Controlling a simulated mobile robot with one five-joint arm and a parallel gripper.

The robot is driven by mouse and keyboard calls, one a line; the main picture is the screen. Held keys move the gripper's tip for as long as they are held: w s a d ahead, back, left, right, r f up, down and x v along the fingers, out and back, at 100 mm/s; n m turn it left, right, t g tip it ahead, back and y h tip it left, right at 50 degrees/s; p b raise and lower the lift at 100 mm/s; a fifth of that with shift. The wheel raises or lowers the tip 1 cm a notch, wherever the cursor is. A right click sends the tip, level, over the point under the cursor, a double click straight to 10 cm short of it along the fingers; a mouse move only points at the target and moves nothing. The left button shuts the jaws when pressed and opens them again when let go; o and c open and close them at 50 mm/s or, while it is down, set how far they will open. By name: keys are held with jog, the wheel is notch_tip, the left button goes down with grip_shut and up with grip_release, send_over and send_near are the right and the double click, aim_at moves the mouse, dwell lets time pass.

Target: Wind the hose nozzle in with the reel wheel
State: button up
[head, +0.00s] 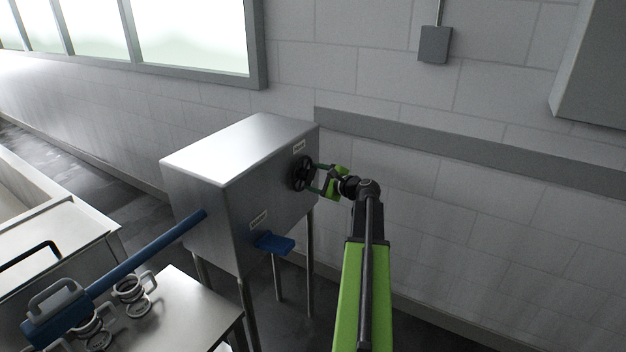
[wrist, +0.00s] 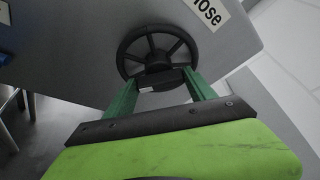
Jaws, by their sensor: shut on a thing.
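The reel wheel (head: 302,173) is a black spoked wheel on the right face of a steel box (head: 232,160). In the wrist view the wheel (wrist: 157,45) sits on the grey panel below a label reading "lose" in part (wrist: 208,12). My gripper (head: 320,180) reaches it from the right. In the wrist view its green fingers (wrist: 158,82) are shut on a dark knob or handle at the wheel's near rim. A blue hose (head: 145,252) runs from the box's left face down to a blue nozzle (head: 58,316) with a grey handle, at lower left.
A blue lever (head: 273,241) sticks out below a second label on the box. A steel table (head: 185,300) with several round metal clamps stands at lower left, beside a basin (head: 50,235). A wall and grey rail (head: 470,150) lie behind my arm.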

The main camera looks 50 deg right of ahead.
jog(key=shift+f+n+b, duration=0.2)
jog(key=shift+n+b, duration=0.1)
jog(key=shift+d+f+n+t+y+b, duration=0.1)
jog(key=shift+n+t+y+b, duration=0.85)
jog(key=shift+n+b, duration=2.4)
jog(key=shift+d+f+n+t+y+b, duration=0.15)
jog(key=shift+n+t+y+b, duration=0.95)
jog(key=shift+n, duration=3.95)
jog(key=shift+d+f+n+t+y+b, duration=0.2)
jog(key=shift+n+t+b, duration=1.25)
jog(key=shift+n+b, duration=2.2)
jog(key=shift+a+r+n+p, duration=0.15)
jog(key=shift+n+p, duration=0.45)
jog(key=shift+n, duration=0.15)
jog(key=o, duration=1.4)
